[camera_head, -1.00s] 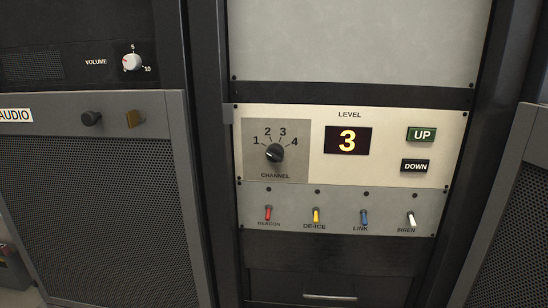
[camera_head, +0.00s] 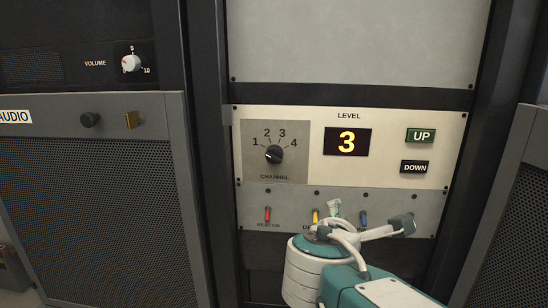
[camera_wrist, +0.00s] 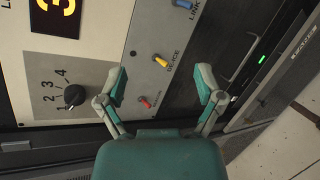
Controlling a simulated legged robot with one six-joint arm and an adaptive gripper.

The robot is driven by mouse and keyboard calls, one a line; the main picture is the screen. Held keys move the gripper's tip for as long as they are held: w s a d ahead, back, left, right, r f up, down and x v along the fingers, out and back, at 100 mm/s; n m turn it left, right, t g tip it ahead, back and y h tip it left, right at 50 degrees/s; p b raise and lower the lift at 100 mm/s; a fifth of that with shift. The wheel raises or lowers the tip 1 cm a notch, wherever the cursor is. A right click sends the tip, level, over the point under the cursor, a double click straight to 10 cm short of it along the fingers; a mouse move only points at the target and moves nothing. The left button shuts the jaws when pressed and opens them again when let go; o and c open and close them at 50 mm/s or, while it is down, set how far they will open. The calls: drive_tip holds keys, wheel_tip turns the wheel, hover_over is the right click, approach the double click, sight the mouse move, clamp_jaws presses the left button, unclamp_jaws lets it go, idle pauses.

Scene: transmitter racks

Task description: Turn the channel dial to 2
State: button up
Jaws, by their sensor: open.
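The channel dial (camera_head: 274,154) is a round black knob on a grey square of the cream panel, with numbers 1 to 4 arched above it. Its small pale mark appears to point left, towards 1. The dial also shows at the left in the wrist view (camera_wrist: 74,96), with the picture turned sideways. My gripper (camera_head: 369,216) is open and empty, in front of the switch row, below and to the right of the dial. In the wrist view my gripper (camera_wrist: 161,85) has its fingers spread, apart from the dial.
A level display (camera_head: 347,141) reads 3, beside the UP (camera_head: 421,135) and DOWN (camera_head: 415,167) buttons. Red (camera_head: 267,214), yellow (camera_head: 315,214) and blue (camera_head: 363,217) switches sit below; the SIREN switch is hidden behind my arm. A volume knob (camera_head: 131,63) is at upper left.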

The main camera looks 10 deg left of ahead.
sight(274, 158)
drive_tip(key=w+a+r+n+t+y, duration=0.2)
drive_tip(key=a+r+n+t+y, duration=0.3)
drive_tip(key=a+n, duration=0.65)
drive_tip(key=shift+m+g+h, duration=0.3)
drive_tip(key=shift+m+h, duration=0.1)
drive_tip(key=shift+m, duration=0.55)
drive_tip(key=w, duration=0.3)
drive_tip(key=w+a+r, duration=0.1)
drive_tip(key=w, duration=0.7)
drive_tip(key=shift+a+r, duration=0.2)
drive_tip(key=shift+a, duration=0.15)
drive_tip(key=c, duration=1.1)
